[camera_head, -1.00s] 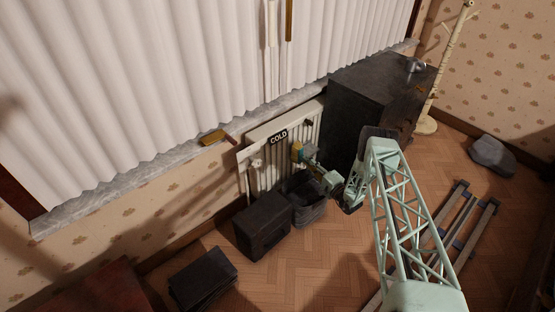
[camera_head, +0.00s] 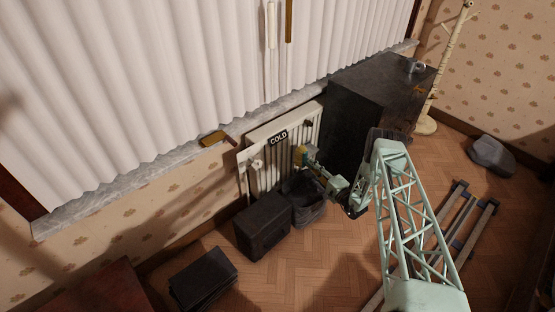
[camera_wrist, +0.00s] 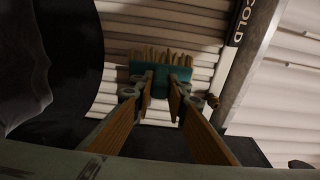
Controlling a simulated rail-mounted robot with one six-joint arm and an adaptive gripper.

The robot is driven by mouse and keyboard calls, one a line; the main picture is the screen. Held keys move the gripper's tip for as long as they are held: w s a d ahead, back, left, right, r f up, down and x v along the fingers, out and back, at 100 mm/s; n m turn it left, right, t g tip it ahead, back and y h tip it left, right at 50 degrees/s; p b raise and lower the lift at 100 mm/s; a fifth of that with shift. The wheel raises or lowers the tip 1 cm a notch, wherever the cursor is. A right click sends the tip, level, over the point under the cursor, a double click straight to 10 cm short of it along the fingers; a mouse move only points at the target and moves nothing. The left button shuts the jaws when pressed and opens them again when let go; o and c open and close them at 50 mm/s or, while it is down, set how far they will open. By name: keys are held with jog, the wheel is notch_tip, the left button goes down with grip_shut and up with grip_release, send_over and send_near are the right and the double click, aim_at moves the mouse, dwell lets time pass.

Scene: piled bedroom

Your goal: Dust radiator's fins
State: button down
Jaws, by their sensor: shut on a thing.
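The radiator (camera_head: 262,175) is a cream finned panel under the window sill, with a black "COLD" sign (camera_head: 279,138) on its top edge. In the wrist view its fins (camera_wrist: 190,30) run across the picture behind the brush. My gripper (camera_wrist: 161,92) is shut on a brush (camera_wrist: 160,76) with a teal back and tan bristles. The bristles point at the fins; I cannot tell whether they touch. In the head view my gripper (camera_head: 312,165) and the brush are small, in front of the radiator's right part, and the arm hides little of the fins.
A dark cabinet (camera_head: 352,125) stands close at the radiator's right. A dark box (camera_head: 262,225) and a dark bin (camera_head: 306,207) stand on the floor before it. A brush-like tan object (camera_head: 213,138) lies on the sill. Rails (camera_head: 465,235) lie on the floor at right.

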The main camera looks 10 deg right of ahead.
jog(key=shift+s+d, duration=0.6)
jog(key=shift+s, duration=0.1)
